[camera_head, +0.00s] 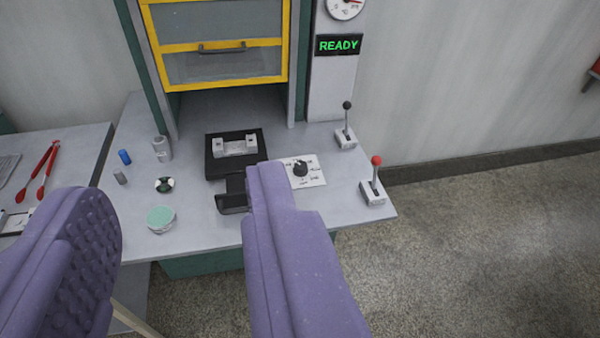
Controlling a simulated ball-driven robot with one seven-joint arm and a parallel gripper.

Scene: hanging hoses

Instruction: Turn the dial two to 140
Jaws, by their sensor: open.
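A dial with a black knob (300,168) sits on a white marked plate (316,178) on the grey bench top (190,225). Its markings are too small to read. My gripper (185,225) shows as two purple padded fingers, wide apart and empty. Its right finger reaches up beside the dial plate in the picture and covers part of the bench to the left of the plate. The gripper appears to be above the bench, apart from the knob.
Behind stands a yellow-framed hatch (215,45) with a green READY display (338,45) and a gauge (345,6). A black-knobbed lever (346,130) and a red-knobbed lever (374,180) stand right of the dial. A black fixture (212,165) stands left. Floor is clear right.

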